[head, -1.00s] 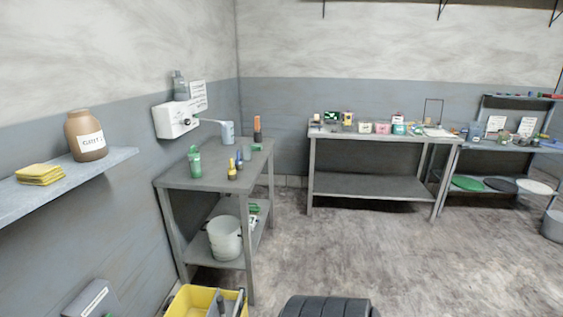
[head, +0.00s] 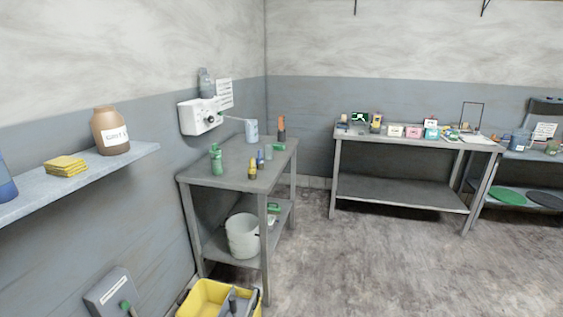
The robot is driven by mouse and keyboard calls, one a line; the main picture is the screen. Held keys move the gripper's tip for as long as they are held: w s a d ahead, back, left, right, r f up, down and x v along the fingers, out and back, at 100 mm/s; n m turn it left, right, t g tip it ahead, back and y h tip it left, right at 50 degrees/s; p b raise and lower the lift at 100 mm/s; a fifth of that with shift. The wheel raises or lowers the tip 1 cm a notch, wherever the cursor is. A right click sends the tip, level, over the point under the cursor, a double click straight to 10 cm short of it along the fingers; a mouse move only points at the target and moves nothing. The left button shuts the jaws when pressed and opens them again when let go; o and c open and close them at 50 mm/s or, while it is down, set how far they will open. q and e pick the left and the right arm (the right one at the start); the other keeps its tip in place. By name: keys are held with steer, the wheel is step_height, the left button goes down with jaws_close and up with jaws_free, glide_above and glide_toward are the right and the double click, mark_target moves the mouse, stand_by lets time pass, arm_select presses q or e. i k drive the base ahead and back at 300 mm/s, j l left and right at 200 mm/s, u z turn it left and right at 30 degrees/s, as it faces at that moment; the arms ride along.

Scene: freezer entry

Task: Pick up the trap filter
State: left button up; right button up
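I cannot pick out a trap filter for certain in the head view. Small items stand on the near grey table (head: 230,166): a green bottle (head: 216,160), a yellow item (head: 252,169), a white-blue jug (head: 251,131) and an orange-and-dark item (head: 281,128). A white bucket (head: 243,236) and a green item (head: 273,207) are on its lower shelf. Neither of my grippers is in view.
A wall shelf (head: 110,168) at left holds a brown jar (head: 110,131) and yellow cloths (head: 66,166). A yellow bucket (head: 203,299) stands on the floor before the near table. A long table (head: 400,139) stands behind. Open floor (head: 380,265) lies at right.

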mark_target(259, 161)
steer(key=i+u, duration=0.1)
steer(key=u, duration=0.5)
steer(key=i+l+u, duration=0.4)
steer(key=l, duration=0.25)
steer(key=i+l+u, duration=0.2)
steer(key=l, duration=0.15)
steer(key=l+u, duration=0.2)
steer(key=l, duration=0.2)
steer(key=i+l+u, duration=0.2)
steer(key=l, duration=0.2)
